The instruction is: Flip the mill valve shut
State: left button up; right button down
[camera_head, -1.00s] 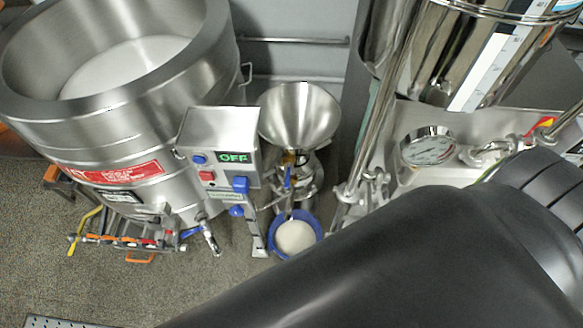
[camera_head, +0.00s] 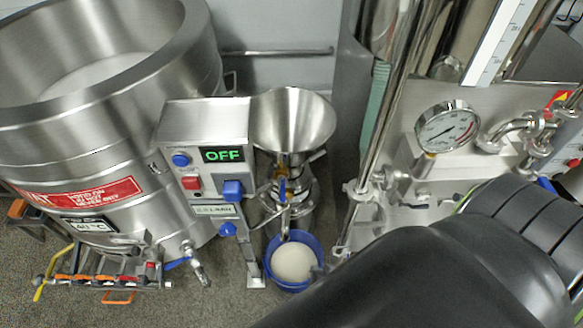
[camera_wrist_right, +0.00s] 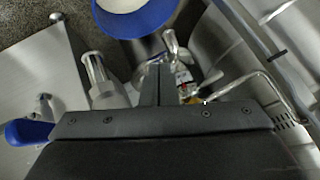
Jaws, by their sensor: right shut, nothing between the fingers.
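The mill stands in the middle of the head view, with a steel funnel hopper (camera_head: 293,118) on top. The mill valve's blue lever (camera_head: 282,190) shows just below the hopper, pointing roughly up and down in the picture. Under its outlet sits a blue bucket (camera_head: 293,262) of white liquid, also in the right wrist view (camera_wrist_right: 138,20). My right gripper (camera_wrist_right: 160,85) is shut and empty, its fingers in front of steel fittings (camera_wrist_right: 182,72) near the bucket. I cannot tell whether it touches them. In the head view my right arm hides most of it. My left gripper is not in view.
The control box (camera_head: 205,150) reading OFF stands left of the hopper. A large steel vat (camera_head: 90,140) is at the far left. A pressure gauge (camera_head: 447,128) and pipework stand at the right. Steel pipework crowds the wrist view.

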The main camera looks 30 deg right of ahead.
aim_at(283, 193)
pick_arm(q)
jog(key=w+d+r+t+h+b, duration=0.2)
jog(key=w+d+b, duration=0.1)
jog(key=b, duration=2.1)
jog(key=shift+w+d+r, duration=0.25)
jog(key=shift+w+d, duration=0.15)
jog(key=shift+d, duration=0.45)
pick_arm(e)
jog(key=w+d+r+m+t+h, duration=0.1)
jog(key=w+r+m+t+h, duration=0.1)
jog(key=w+m, duration=0.4)
jog(key=w+d+r+m+t+h, duration=0.1)
jog(key=w+r+m+t+h, duration=0.1)
jog(key=w+r+m+t, duration=0.2)
jog(key=shift+w+d+r+m+t+h, duration=0.35)
jog(key=shift+w+m+t, duration=0.95)
jog(key=shift+m, duration=0.6)
jog(key=shift+w+r, duration=0.1)
jog(key=shift+w, duration=0.1)
